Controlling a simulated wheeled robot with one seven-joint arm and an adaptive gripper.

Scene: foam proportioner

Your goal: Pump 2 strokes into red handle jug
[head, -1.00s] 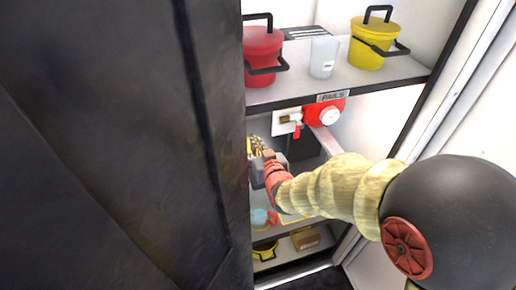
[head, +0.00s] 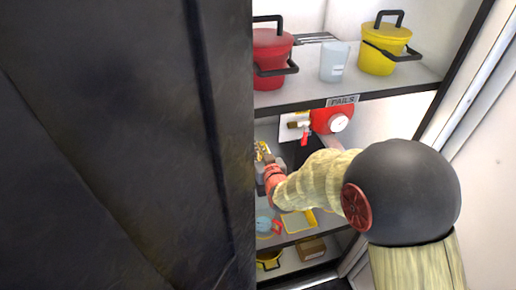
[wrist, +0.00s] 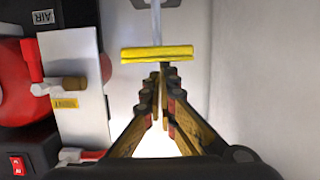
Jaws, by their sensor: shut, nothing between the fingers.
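A yellow T-handle (wrist: 157,53) on a thin metal rod is in the wrist view. My gripper (wrist: 160,80) is shut and empty, with its fingertips just below the bar in the picture; I cannot tell whether they touch it. In the head view my gripper (head: 263,153) is small and partly hidden, in front of the red proportioner tank (head: 328,119). A pale blue round vessel (head: 263,224) with a red part beside it, perhaps the red handle jug, sits on the shelf below, partly cut off by the dark panel.
A dark panel (head: 120,150) blocks the left of the head view. A red pail (head: 271,52), a clear beaker (head: 335,62) and a yellow pail (head: 384,48) stand on the upper shelf. A white valve plate (wrist: 75,85) is left of my fingers.

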